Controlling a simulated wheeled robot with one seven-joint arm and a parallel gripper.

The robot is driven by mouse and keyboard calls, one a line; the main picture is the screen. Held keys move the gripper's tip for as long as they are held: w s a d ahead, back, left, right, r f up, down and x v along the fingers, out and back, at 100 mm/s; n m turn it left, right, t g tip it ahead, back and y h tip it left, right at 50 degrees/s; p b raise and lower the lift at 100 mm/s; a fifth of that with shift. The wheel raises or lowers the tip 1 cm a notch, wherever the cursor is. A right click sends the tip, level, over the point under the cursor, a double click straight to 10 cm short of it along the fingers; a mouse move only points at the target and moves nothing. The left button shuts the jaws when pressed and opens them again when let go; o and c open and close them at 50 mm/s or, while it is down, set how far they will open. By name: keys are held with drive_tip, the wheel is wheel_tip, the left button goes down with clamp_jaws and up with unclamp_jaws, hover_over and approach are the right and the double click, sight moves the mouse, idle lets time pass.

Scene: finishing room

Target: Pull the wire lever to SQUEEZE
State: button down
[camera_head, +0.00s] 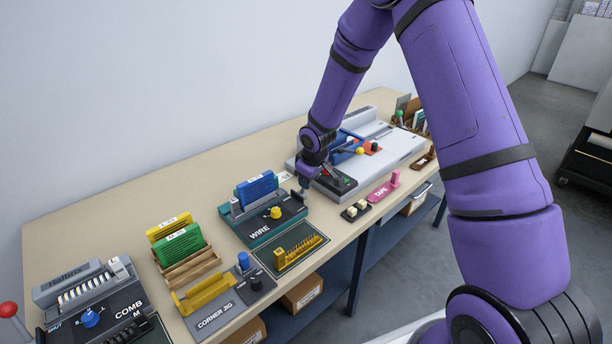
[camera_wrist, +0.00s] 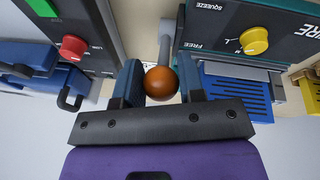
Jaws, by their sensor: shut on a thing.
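The wire machine (camera_head: 262,228) is a dark teal-edged block on the bench, marked WIRE, with a yellow knob and a blue comb-like piece in it. In the wrist view its panel (camera_wrist: 225,22) carries the words SQUEEZE and FREE. The wire lever (camera_wrist: 166,45) is a grey bar beside that panel, ending in an orange-brown ball (camera_wrist: 161,84). The ball is at the FREE end of the marking. My gripper (camera_wrist: 160,77) is shut on the ball, one finger on each side. In the head view my gripper (camera_head: 303,191) is at the machine's right edge; the ball is hidden there.
A grey machine (camera_head: 385,155) with a red knob stands close on the right. A yellow corner jig (camera_head: 205,295), a comb machine (camera_head: 90,305) and a rack with yellow and green pieces (camera_head: 185,265) are to the left. A pink tape piece (camera_head: 380,192) lies right.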

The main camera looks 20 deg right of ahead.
drive_tip(key=shift+s+d+f, duration=0.1)
drive_tip(key=shift+s+f, duration=0.2)
drive_tip(key=shift+s, duration=0.3)
drive_tip(key=c, duration=0.8)
unclamp_jaws()
drive_tip(key=shift+o, duration=0.2)
drive_tip(key=shift+r, duration=0.1)
drive_tip(key=shift+r, duration=0.25)
drive_tip(key=v, duration=1)
